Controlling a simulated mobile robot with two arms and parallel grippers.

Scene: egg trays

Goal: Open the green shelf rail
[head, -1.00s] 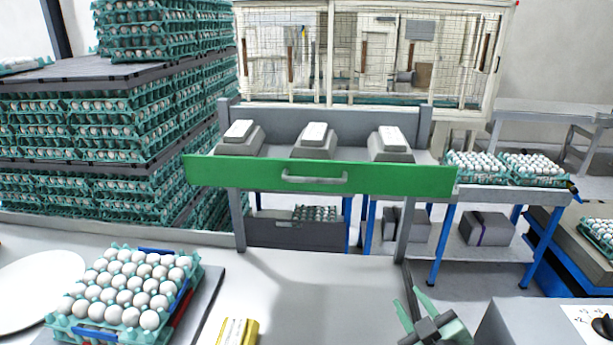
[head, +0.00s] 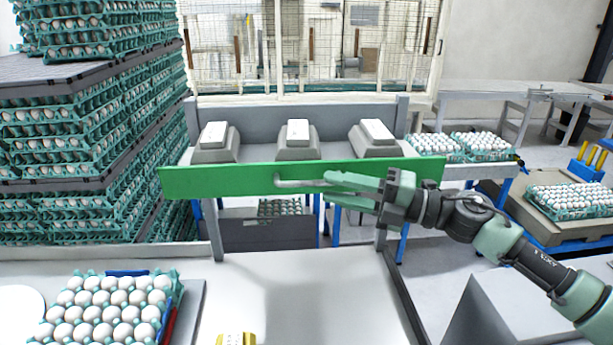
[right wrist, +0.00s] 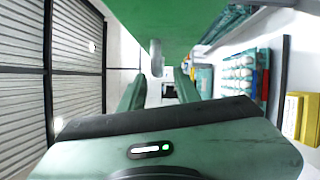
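The green shelf rail (head: 225,180) is a long green board along the front of a grey shelf, with a grey bar handle (head: 290,182) at its middle. My right gripper (head: 328,187) reaches in from the right, its fingers at the right part of the handle and partly hiding it. The fingers are apart. In the right wrist view, the green rail (right wrist: 170,18) fills the top, and the handle (right wrist: 155,52) shows beyond and between the spread fingers of the gripper (right wrist: 160,82). Whether they touch it cannot be told. My left gripper is out of view.
Three grey blocks with white tops (head: 297,135) stand on the shelf behind the rail. A tray of eggs (head: 105,312) and a yellow object (head: 237,339) lie on the near table (head: 300,300), whose middle is clear. Stacked egg trays (head: 80,130) rise at left.

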